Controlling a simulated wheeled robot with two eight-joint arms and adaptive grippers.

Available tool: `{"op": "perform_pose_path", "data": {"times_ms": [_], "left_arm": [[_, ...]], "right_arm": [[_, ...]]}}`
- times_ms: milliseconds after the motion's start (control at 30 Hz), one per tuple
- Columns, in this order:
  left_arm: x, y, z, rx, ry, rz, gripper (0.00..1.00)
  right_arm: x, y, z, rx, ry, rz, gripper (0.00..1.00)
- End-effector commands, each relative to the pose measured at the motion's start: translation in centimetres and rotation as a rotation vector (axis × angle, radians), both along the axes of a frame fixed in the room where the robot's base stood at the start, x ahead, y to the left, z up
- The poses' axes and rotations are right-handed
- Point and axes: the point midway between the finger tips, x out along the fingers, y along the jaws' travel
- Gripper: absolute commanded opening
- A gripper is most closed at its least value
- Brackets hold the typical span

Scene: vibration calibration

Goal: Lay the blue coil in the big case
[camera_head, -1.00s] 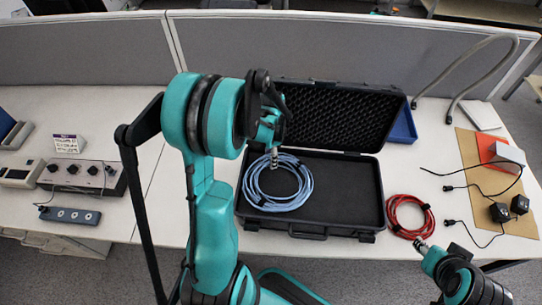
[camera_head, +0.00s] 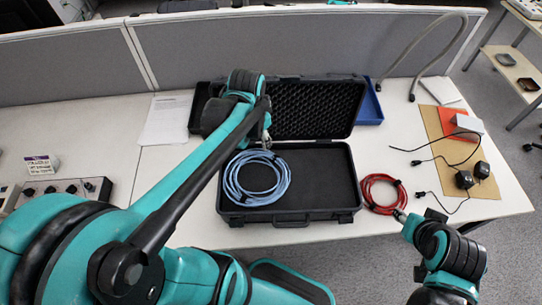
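The big black case (camera_head: 330,188) lies open on the table, its foam-lined lid raised at the back. The blue coil (camera_head: 232,184) lies in the left part of the case's base; its left edge reaches the case's left wall. My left gripper (camera_head: 267,143) is small in view just above the coil's far edge, near the hinge side; I cannot tell whether its fingers are open or touch the coil. My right gripper (camera_head: 400,215) is at the table's front edge, close to the red coil (camera_head: 381,192); its finger state is too small to tell.
A brown mat (camera_head: 484,188) with black adapters, cables and an orange item lies on the right. A blue tray (camera_head: 371,108) stands behind the case. A grey bent tube rises at the back right. A control box (camera_head: 66,188) sits on the left. The case's right part is empty.

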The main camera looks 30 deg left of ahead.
Motion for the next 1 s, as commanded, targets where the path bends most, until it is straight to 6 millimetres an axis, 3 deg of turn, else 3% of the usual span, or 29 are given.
{"op": "perform_pose_path", "data": {"times_ms": [33, 200, 400, 833, 1000], "left_arm": [[-1.2, -1.6, 0.7, -0.008, -0.049, 0.039, 0.48], [-4.3, -5.5, 2.3, -0.081, -0.223, 0.203, 0.48], [-6.6, -8.1, 2.5, -0.184, -0.357, 0.332, 0.48], [-7.1, -8.8, 2.4, -0.226, -0.396, 0.376, 0.48], [-7.1, -8.8, 1.3, -0.225, -0.395, 0.375, 0.48]], "right_arm": [[0.0, 0.0, 0.0, 0.000, 0.000, 0.000, 0.40], [0.0, 0.0, 0.0, 0.000, 0.000, 0.000, 0.40], [0.0, 0.0, 0.0, 0.000, 0.000, 0.000, 0.40], [0.0, 0.0, -0.1, 0.000, 0.000, 0.000, 0.40], [0.0, 0.0, -1.1, 0.000, 0.000, 0.000, 0.40]]}}
